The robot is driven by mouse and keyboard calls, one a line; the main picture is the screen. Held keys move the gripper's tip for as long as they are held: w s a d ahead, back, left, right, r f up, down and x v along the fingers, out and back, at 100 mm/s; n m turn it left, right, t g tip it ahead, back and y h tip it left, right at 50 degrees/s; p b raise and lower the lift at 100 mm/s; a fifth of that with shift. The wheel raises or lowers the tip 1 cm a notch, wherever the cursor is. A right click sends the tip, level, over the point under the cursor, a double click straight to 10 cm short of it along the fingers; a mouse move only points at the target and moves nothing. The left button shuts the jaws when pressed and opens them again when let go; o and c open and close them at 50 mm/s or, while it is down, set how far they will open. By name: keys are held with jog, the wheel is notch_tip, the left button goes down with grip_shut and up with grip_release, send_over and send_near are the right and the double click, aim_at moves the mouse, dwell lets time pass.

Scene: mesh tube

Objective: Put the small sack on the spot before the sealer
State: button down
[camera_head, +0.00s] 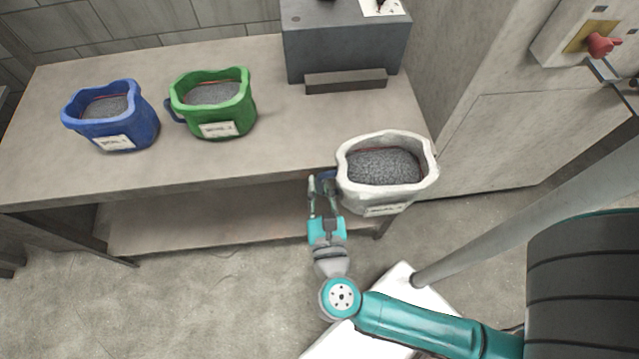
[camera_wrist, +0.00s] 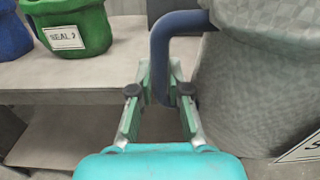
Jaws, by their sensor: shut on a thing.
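A white sack (camera_head: 425,180) with an open top full of grey granules is at the front right corner of the table, overlapping its edge in the head view. My gripper (camera_head: 322,182) is shut on the sack's blue loop handle (camera_wrist: 160,58), on its left side. In the wrist view the white sack (camera_wrist: 245,85) fills the right side and looks upright; I cannot tell whether it touches the table. The sealer (camera_head: 345,45) is a dark grey box at the back right, with a low bar (camera_head: 345,82) at its front. The tabletop before it is bare.
A green sack (camera_head: 235,120), labelled SEAL 2 in the wrist view, and a blue sack (camera_head: 140,130) stand on the table (camera_head: 200,165) to the left. A wall cabinet (camera_head: 510,150) with a red knob (camera_head: 602,45) is on the right. A lower shelf (camera_head: 190,225) runs under the table.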

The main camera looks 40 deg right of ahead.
jog(key=shift+x, duration=13.45)
jog(key=shift+d+f, duration=0.1)
jog(key=shift+f, duration=1.1)
jog(key=c, duration=1.1)
grip_release()
jog(key=shift+o, duration=0.2)
jog(key=shift+f, duration=0.15)
jog(key=shift+s, duration=0.1)
jog(key=v, duration=1.2)
